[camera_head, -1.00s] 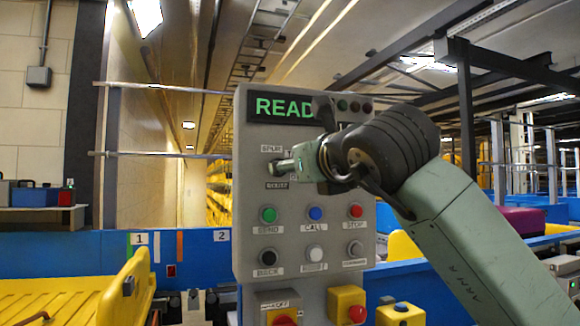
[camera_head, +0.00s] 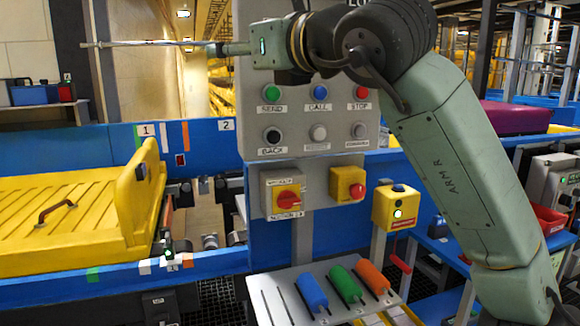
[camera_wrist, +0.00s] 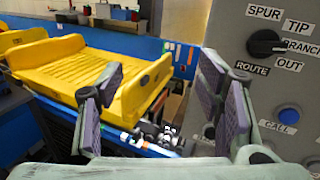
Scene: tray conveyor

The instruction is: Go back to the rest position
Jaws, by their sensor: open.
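My gripper (camera_head: 225,48) is at the upper left of the head view, in front of the top left edge of the grey control panel (camera_head: 300,145). It points left. In the wrist view my gripper (camera_wrist: 160,85) shows its two fingers spread wide, with nothing between them. The panel (camera_wrist: 235,35) stands at the right of the wrist view. Its black selector knob (camera_wrist: 265,42) is beside the right finger, apart from it, among labels such as SPUR, TIP and ROUTE. In the head view my arm hides the panel's top.
A yellow tray (camera_head: 70,205) sits on the blue conveyor (camera_head: 95,150) at the left. Below the panel are a red rotary switch (camera_head: 287,199) and yellow button boxes (camera_head: 398,208). A sloped grey plate (camera_head: 270,297) holds blue, green and orange handles in front.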

